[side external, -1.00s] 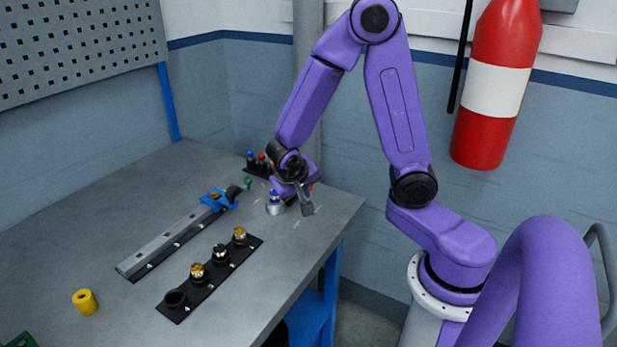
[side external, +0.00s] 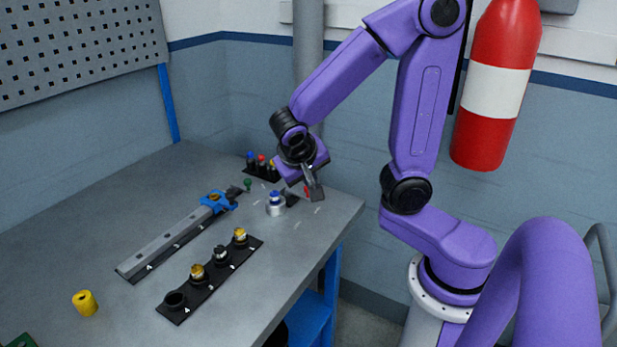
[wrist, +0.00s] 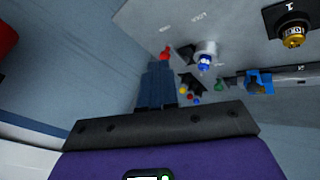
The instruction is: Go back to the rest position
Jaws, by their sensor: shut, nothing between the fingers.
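My gripper (side external: 316,194) hangs above the far right part of the workbench (side external: 340,208), shut and empty. In the wrist view its closed fingers (wrist: 160,70) show dark blue-grey, with nothing between them. A silver cylinder with a blue top (side external: 276,206) stands upright on the bench, left of the gripper and apart from it. It also shows in the wrist view (wrist: 205,58). A small red part (wrist: 165,53) shows just beyond the fingertips; whether it lies close to them in height, I cannot tell.
A black rack (side external: 213,275) holds several pulleys, with an empty-looking socket at its near end. A grey rail (side external: 165,245) carries a blue clamp (side external: 217,201). A yellow cylinder (side external: 86,303) stands at the near left. Coloured-top parts (side external: 262,165) stand at the back. A fire extinguisher (side external: 492,90) hangs on the wall.

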